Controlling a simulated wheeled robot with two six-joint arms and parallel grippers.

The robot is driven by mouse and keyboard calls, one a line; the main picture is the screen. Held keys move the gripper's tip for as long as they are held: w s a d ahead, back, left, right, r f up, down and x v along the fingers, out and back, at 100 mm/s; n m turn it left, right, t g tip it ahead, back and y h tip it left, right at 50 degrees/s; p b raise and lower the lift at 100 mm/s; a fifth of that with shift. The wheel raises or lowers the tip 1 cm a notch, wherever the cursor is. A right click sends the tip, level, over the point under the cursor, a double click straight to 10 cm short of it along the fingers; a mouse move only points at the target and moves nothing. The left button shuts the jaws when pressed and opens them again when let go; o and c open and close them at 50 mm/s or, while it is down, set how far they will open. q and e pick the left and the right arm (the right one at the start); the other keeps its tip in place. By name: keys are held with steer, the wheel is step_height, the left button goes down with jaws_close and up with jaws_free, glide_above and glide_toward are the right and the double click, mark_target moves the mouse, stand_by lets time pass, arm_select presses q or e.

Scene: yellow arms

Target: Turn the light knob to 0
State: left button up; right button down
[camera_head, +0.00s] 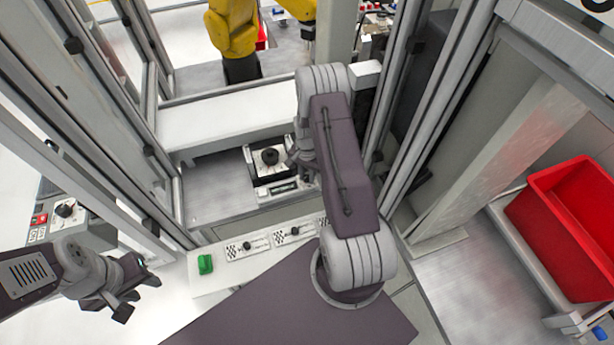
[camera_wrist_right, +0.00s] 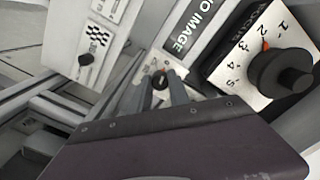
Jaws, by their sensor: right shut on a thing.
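The small black light knob (camera_wrist_right: 160,80), with an orange mark at its top, sits on a pale panel in the right wrist view. My right gripper (camera_wrist_right: 164,88) is shut on this knob, one finger on each side. In the head view my right gripper (camera_head: 298,160) is at the right side of the device and its arm hides the small knob. The knob's scale is too small to read. My left gripper (camera_head: 137,296) is open and empty at the lower left, away from the device.
A larger black focus knob (camera_wrist_right: 282,72) with a numbered dial is beside a "NO IMAGE" label (camera_wrist_right: 190,28). Metal posts flank the opening; a red bin (camera_head: 568,230) stands right.

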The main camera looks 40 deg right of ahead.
mark_target(307, 177)
steer(key=shift+w+d+r+m, duration=0.15)
steer(key=shift+w+r+m, duration=0.05)
steer(key=shift+w+m, duration=0.1)
steer(key=c, duration=1.2)
jaws_free()
steer(key=shift+s, duration=0.1)
steer(key=shift+c, duration=0.2)
steer(key=shift+s, duration=0.1)
steer(key=shift+f, duration=0.1)
steer(key=shift+r+b, duration=0.3)
steer(key=shift+r, duration=0.2)
step_height(307, 177, up, 8)
steer(key=b, duration=0.1)
steer(key=shift+b, duration=0.3)
